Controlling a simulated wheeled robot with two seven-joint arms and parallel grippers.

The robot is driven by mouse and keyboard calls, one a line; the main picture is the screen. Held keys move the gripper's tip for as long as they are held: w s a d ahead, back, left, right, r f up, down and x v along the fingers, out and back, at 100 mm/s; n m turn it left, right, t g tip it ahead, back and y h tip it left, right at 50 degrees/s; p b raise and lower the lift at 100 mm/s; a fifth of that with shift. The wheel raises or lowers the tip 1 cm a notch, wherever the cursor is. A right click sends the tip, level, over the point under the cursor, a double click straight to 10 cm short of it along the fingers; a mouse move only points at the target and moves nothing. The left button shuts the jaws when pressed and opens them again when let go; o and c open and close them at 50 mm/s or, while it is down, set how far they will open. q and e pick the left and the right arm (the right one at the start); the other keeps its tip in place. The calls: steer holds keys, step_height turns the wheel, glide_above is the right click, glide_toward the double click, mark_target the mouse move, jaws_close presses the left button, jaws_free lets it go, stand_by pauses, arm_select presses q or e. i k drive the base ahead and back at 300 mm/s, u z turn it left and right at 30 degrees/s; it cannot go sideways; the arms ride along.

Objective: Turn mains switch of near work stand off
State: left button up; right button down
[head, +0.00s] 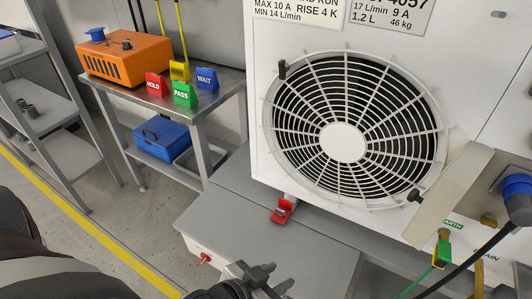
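The near work stand (217,225) is a grey-topped bench under the large white pump unit. A small red switch (205,258) sits on the pale front face of the stand, at the bottom left of the view. I cannot read its position at this size. My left gripper (281,276) is at the bottom middle, to the right of the switch and apart from it. Its dark fingertips are spread with a gap, and nothing shows between them. The lower part of the gripper is cut off by the frame. My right gripper is not in view.
The white unit (262,150) with a round fan grille stands on the bench. A red clamp-like part (282,211) is at its foot. A green earth clip (441,252) and cables hang at right. A side table (225,90) holds an orange box (125,58) and coloured signs.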

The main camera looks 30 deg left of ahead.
mark_target(204, 257)
steer(key=u, duration=0.7)
steer(key=k, duration=0.5)
steer(key=u, duration=0.35)
steer(key=i, duration=0.55)
steer(key=k, duration=0.5)
steer(key=z, duration=0.4)
steer(key=i, duration=0.45)
steer(key=u, duration=0.5)
steer(key=k, duration=0.5)
steer(key=u, duration=1.2)
steer(key=i, duration=0.75)
steer(key=z, duration=1.8)
